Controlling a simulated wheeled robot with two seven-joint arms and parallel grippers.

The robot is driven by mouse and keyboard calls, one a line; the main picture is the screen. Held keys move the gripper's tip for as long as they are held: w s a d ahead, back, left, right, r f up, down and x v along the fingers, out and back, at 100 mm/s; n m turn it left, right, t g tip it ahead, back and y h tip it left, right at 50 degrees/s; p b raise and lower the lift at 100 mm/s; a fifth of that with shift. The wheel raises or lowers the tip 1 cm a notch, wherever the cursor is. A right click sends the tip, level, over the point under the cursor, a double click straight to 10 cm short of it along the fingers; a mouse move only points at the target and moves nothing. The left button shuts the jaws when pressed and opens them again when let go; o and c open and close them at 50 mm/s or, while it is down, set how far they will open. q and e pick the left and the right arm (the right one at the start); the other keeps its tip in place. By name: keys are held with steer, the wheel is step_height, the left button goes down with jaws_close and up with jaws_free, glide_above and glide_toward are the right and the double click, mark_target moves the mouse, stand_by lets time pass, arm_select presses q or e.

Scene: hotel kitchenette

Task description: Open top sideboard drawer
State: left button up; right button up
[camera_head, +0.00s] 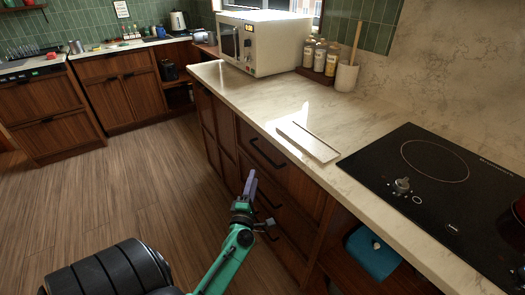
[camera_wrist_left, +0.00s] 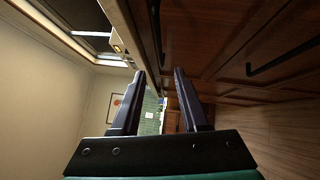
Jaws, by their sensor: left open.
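The wooden sideboard (camera_head: 230,125) runs along the right under a pale marble counter. Its top drawer (camera_head: 287,172) is closed, with a dark bar handle (camera_head: 267,154) across its front. Lower drawer fronts with dark handles sit below, partly hidden by my left arm. My left gripper (camera_head: 250,182) is in front of the drawers, its fingers pointing up, just below the top handle in the head view; contact cannot be told. In the left wrist view its two fingers (camera_wrist_left: 159,74) are apart with nothing held between them. A dark drawer handle (camera_wrist_left: 284,58) shows right of the fingers. My right gripper is not in view.
A white microwave (camera_head: 268,42), jars (camera_head: 320,58) and a utensil crock (camera_head: 346,77) stand on the counter. A pale flat board (camera_head: 308,141) lies near its edge above the drawers. A black cooktop (camera_head: 440,180) is at right. The wooden floor (camera_head: 150,175) at left is clear.

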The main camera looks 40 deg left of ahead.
mark_target(261, 152)
arm_select(q)
steer(key=x, duration=1.3)
steer(key=shift+w+d, duration=0.1)
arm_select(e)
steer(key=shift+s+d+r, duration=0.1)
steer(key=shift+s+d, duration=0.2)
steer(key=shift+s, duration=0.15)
arm_select(q)
jaws_close()
steer(key=shift+f, duration=0.1)
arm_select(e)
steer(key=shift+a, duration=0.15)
